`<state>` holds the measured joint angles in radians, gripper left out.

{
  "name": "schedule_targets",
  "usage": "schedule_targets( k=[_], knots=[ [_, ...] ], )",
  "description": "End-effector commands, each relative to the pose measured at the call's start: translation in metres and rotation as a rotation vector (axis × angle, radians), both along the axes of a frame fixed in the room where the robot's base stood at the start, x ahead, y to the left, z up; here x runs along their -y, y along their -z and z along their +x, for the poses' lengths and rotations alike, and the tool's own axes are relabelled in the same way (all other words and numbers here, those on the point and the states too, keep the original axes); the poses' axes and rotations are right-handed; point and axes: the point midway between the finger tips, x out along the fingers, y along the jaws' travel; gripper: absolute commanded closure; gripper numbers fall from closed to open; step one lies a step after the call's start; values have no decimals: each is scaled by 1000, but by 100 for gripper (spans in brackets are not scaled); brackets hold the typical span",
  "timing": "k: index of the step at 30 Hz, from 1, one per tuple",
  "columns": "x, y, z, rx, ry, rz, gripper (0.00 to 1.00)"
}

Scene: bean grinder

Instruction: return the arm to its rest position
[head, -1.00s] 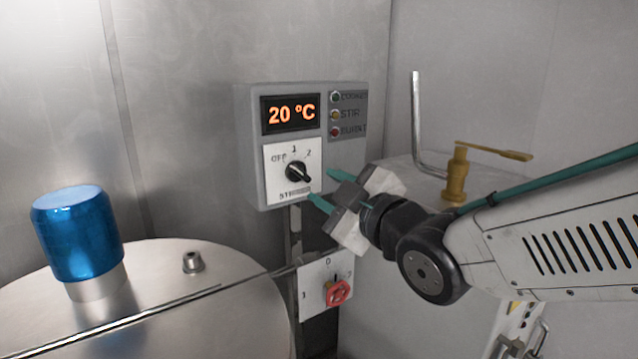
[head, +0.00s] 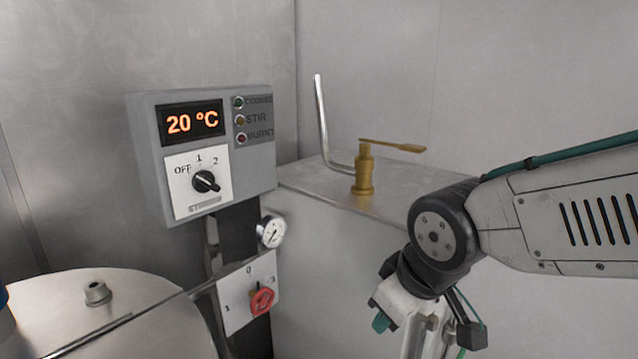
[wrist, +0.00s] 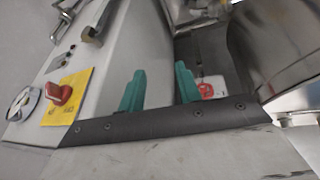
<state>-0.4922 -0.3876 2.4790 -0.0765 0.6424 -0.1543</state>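My gripper (head: 421,338) hangs pointing down at the lower right of the head view, below the dark wrist joint. Its two teal fingers stand apart with nothing between them in the wrist view (wrist: 160,88). It is open and empty, to the right of the control box (head: 215,150) and clear of it. The lower part of the gripper is partly cut by the picture's bottom edge.
A brass lever tap (head: 364,170) and a bent metal pipe (head: 322,120) stand on the cabinet behind my arm. A metal lid (head: 130,310) is at lower left. The wrist view shows a yellow switch plate (wrist: 76,82).

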Motion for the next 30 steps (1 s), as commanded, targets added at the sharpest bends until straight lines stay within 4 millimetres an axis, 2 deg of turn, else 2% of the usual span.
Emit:
schedule_targets(
  k=[1, 3, 6, 9, 16, 30],
  knots=[
    [31, -2, -18, -75, 105, -17, 66],
    [67, -4, -49, -190, 244, -37, 66],
    [108, -12, -92, -319, 428, -45, 66],
    [131, -19, -120, -370, 547, -30, 66],
    [156, -31, -129, -313, 676, 22, 66],
    [159, -32, -129, -309, 689, 24, 66]
  ],
)
